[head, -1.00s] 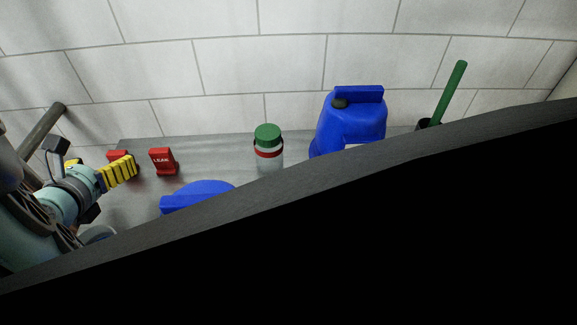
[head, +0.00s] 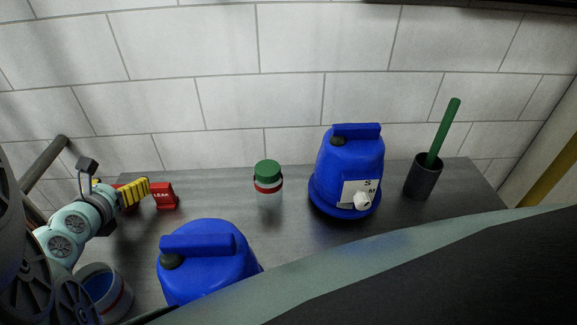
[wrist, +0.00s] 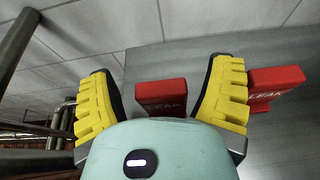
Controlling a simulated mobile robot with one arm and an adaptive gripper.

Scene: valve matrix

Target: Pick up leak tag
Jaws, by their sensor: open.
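Two red leak tags stand on the grey counter. One leak tag (wrist: 162,92) shows between my gripper's two yellow fingers in the wrist view, its lower part hidden by my wrist. The second leak tag (wrist: 277,84) is just right of the right finger; it also shows in the head view (head: 164,196). My gripper (wrist: 160,90) is open, with gaps between each finger and the first tag. In the head view my gripper (head: 133,191) is at the left, mostly hiding the first tag.
On the counter (head: 300,220) are a green-capped bottle (head: 268,189), a blue jug with a white tap (head: 350,165), a dark cup with a green rod (head: 423,177), and another blue jug (head: 205,260) in front. A tiled wall stands behind. A pipe (head: 45,160) is at left.

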